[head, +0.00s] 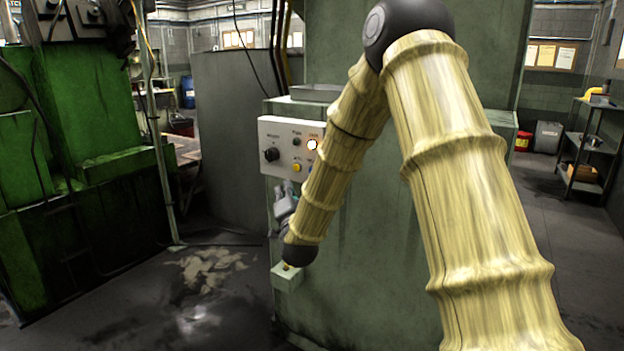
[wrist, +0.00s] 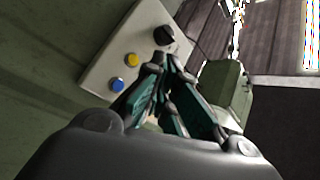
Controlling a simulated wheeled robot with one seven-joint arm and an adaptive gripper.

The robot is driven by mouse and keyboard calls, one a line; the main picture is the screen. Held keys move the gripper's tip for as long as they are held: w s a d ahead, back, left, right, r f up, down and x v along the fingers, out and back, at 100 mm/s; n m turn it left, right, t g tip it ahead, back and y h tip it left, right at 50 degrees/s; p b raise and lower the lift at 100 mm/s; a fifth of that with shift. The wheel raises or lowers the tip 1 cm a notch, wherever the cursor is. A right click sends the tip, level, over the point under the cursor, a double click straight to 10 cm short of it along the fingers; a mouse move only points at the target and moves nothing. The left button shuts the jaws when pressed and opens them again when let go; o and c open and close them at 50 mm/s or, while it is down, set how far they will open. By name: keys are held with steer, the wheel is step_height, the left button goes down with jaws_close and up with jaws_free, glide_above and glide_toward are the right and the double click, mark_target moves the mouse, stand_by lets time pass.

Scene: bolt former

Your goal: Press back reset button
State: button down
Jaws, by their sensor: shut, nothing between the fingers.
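A light control panel (head: 283,165) is on the green machine in the head view, with a black knob (head: 271,154), a yellow button (head: 297,167) and a glowing lamp (head: 312,145). In the wrist view the panel (wrist: 139,38) shows the black knob (wrist: 164,36), yellow button (wrist: 131,60) and a blue button (wrist: 117,85). The small labels are not readable, so I cannot tell which is the back reset button. My gripper (wrist: 160,64) is shut and empty, its tips over the panel's edge in the picture; contact cannot be told. In the head view my arm partly hides it (head: 284,203).
A small box (head: 287,279) with a yellow top piece juts from the machine below my wrist. A green machine (head: 95,140) stands at the left. A shelf (head: 588,150) stands at the right. Floor left of the panel is open.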

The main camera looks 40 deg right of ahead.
steer(key=shift+d+r, duration=0.1)
steer(key=shift+r, duration=0.15)
steer(key=shift+w+d+p, duration=0.15)
steer(key=shift+w+d, duration=0.4)
steer(key=shift+d, duration=0.8)
steer(key=shift+w+d+p, duration=0.15)
steer(key=shift+w+d, duration=0.45)
steer(key=shift+d, duration=0.75)
steer(key=shift+w+d+p, duration=0.15)
steer(key=shift+w+d, duration=0.4)
steer(key=shift+d, duration=0.8)
steer(key=shift+d, duration=0.1)
steer(key=shift+w+d, duration=0.15)
steer(key=shift+d, duration=0.15)
steer(key=shift+w+d, duration=0.15)
steer(key=shift+d, duration=0.25)
steer(key=shift+a, duration=0.15)
steer(key=shift+s+a, duration=0.35)
steer(key=shift+a, duration=0.3)
